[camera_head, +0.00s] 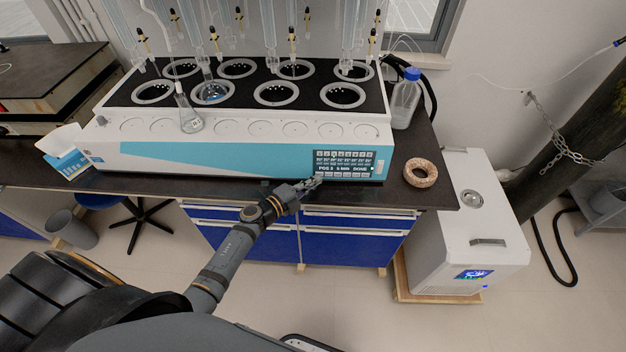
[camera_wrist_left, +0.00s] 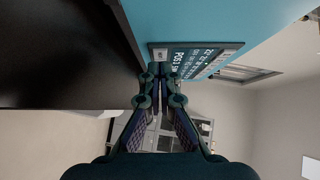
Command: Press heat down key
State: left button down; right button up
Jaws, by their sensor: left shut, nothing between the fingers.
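The multi distiller (camera_head: 240,158) is a long white and light blue machine on the dark bench. Its control panel (camera_head: 345,160), with a lit dark screen and a row of small keys (camera_head: 345,175) beneath, is at the front right. The key labels are too small to read, so I cannot tell which is heat down. My left gripper (camera_head: 316,182) is shut and empty, with its tips at the panel's lower left corner. In the left wrist view the shut fingertips (camera_wrist_left: 157,73) are close to the panel (camera_wrist_left: 195,61), by a pale key (camera_wrist_left: 160,54). Contact cannot be told.
A conical flask (camera_head: 188,118) stands on the distiller's front ledge. A blue-capped bottle (camera_head: 405,100) is at its right end, and a cork ring (camera_head: 420,173) lies on the bench (camera_head: 440,190). A white chiller (camera_head: 465,235) stands right. The floor before the blue drawers is clear.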

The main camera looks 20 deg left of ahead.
pick_arm(q)
jog(key=shift+w+a, duration=0.1)
jog(key=shift+w, duration=0.25)
